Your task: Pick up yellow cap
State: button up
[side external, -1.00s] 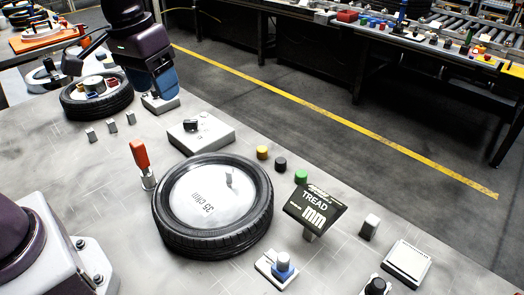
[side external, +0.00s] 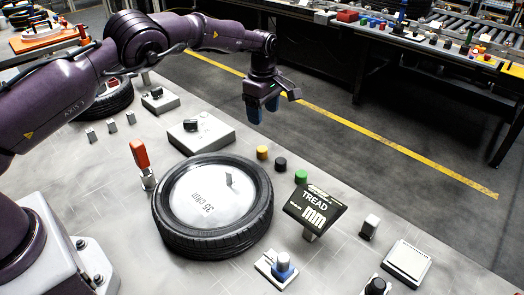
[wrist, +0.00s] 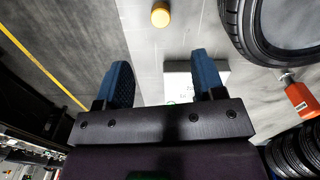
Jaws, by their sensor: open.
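The yellow cap (side external: 262,152) stands upright on the grey table near its far edge, first in a row with a black cap (side external: 280,164) and a green cap (side external: 301,176). In the wrist view the yellow cap (wrist: 160,15) is at the top middle, ahead of the fingers and apart from them. My gripper (side external: 263,112) hangs above the table's far edge, higher than the yellow cap. Its two blue fingers (wrist: 163,78) are open with nothing between them.
A tyre (side external: 256,225) with a grey disc lies in front of the caps. A TREAD sign (side external: 314,211) stands to their right. A white box (side external: 201,138) is to their left. An orange-handled tool (side external: 140,158) stands left of the tyre. Past the far edge is floor.

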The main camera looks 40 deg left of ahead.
jog(key=n, duration=0.1)
send_over(262, 148)
jog(key=f, duration=0.7)
jog(key=shift+s+d+f, duration=0.25)
jog(key=shift+d+f, duration=0.05)
jog(key=shift+f, duration=0.05)
jog(key=shift+w+a+f, duration=0.1)
jog(key=shift+a+f, duration=0.05)
jog(key=shift+f, duration=1.2)
jog(key=shift+w+a+f, duration=0.1)
jog(key=shift+f, duration=1.25)
jog(key=c, duration=1)
